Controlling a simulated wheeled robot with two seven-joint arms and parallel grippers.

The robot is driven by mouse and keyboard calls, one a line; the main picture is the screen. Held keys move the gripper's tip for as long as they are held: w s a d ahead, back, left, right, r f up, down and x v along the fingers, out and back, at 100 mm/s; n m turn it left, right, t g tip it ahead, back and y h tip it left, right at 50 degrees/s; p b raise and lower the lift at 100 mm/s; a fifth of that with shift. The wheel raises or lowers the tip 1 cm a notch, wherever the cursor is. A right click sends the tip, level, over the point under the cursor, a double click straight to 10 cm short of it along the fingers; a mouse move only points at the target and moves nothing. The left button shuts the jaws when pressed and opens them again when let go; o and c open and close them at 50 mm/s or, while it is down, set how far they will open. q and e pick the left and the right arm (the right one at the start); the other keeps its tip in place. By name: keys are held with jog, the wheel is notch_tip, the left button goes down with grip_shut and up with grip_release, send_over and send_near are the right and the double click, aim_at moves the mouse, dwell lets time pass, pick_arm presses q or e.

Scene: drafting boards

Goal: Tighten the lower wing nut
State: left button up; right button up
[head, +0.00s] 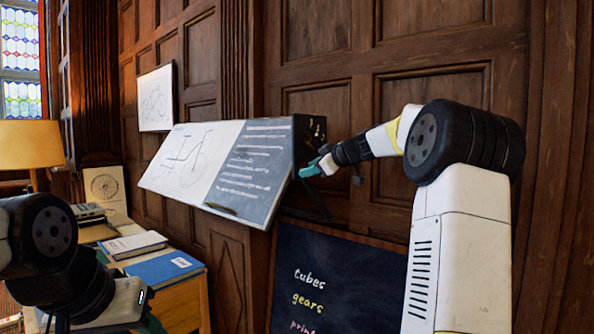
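The drafting board (222,205) is tilted on the wood-panelled wall, with a bicycle drawing on its white left part and white writing on its dark right part. Its dark right side (309,150) carries small brass-coloured parts (319,131) near the top; they are too small to tell which is a wing nut. My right gripper (309,170), with teal fingertips, is at the lower part of this side. I cannot tell whether it touches anything, and no lower wing nut shows clearly there. A little teal of my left gripper (152,325) shows at the bottom edge, mostly cut off.
A chalkboard (335,285) with coloured words stands below the board. A desk at the left holds a blue book (165,268), a grey book (134,245) and a lamp (30,144). A framed bicycle drawing (156,98) hangs behind. The wall is close behind my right gripper.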

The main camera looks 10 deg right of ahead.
jog(key=shift+w+a+f, duration=0.15)
jog(key=shift+w+a, duration=0.1)
jog(key=shift+w, duration=0.1)
grip_shut()
jog(key=m+g+y, duration=0.1)
jog(key=m+y, duration=0.2)
jog(key=m, duration=0.2)
jog(key=m+g+y, duration=0.1)
jog(key=m+y, duration=0.2)
jog(key=m, duration=0.3)
jog(key=m+g+y, duration=0.1)
jog(key=m+y, duration=0.2)
jog(key=m, duration=0.3)
jog(key=shift+w+d+f, duration=0.25)
jog(key=shift+d+f, duration=0.05)
jog(key=shift+d, duration=0.1)
dwell(0.6)
dwell(0.5)
